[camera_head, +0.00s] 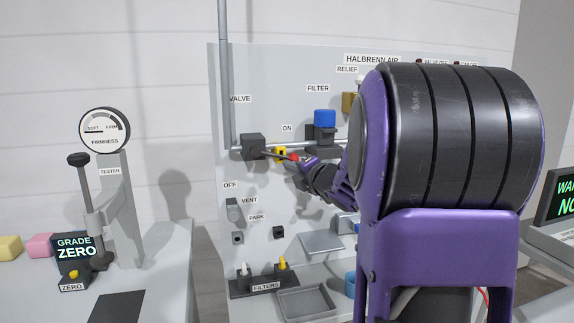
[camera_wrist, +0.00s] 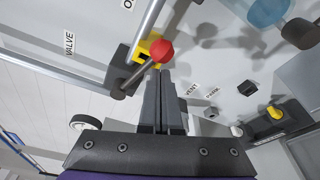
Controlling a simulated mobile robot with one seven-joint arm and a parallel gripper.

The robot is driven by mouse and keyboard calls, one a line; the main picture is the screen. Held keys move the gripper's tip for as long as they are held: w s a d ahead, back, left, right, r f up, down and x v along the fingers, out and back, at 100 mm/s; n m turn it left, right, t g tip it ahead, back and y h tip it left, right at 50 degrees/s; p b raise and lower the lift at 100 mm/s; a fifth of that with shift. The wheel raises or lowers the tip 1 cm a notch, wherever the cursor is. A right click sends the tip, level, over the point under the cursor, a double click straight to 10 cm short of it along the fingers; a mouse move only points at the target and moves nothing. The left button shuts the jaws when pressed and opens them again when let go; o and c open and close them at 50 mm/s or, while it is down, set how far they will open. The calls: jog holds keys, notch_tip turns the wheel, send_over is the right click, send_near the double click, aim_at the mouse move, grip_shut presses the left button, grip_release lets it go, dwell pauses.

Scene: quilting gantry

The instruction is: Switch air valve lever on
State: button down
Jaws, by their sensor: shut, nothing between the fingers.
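The air valve is a dark block (camera_head: 253,147) on the grey panel, under the VALVE label. Its lever, a dark rod with a red knob (camera_head: 295,157), points right, close to the pipe and below the ON label (camera_head: 286,128). The knob also shows in the wrist view (camera_wrist: 161,51). A yellow piece (camera_head: 280,154) sits behind the lever, beside the pipe; it also shows in the wrist view (camera_wrist: 147,47). My gripper (camera_wrist: 159,72) is shut and empty, its fingertips right by the knob; I cannot tell whether they touch. The OFF label (camera_head: 230,185) is lower left.
A vent fitting (camera_head: 234,210) and a park socket (camera_head: 278,232) are below the valve. A blue-topped filter (camera_head: 324,127) is to the right on the pipe. A filter rack (camera_head: 240,287) and grey tray (camera_head: 306,302) are lower down. A firmness tester (camera_head: 104,131) stands left.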

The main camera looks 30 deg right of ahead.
dwell(0.3)
jog(key=shift+s+d+r+n+g+b, duration=0.1)
jog(key=shift+d+r+n+g+b, duration=0.1)
jog(key=shift+r+n+b, duration=0.35)
jog(key=shift+d+r+n+g+b, duration=0.1)
jog(key=shift+r+n+g+b, duration=0.1)
jog(key=shift+r+n, duration=0.65)
jog(key=shift+f, duration=0.1)
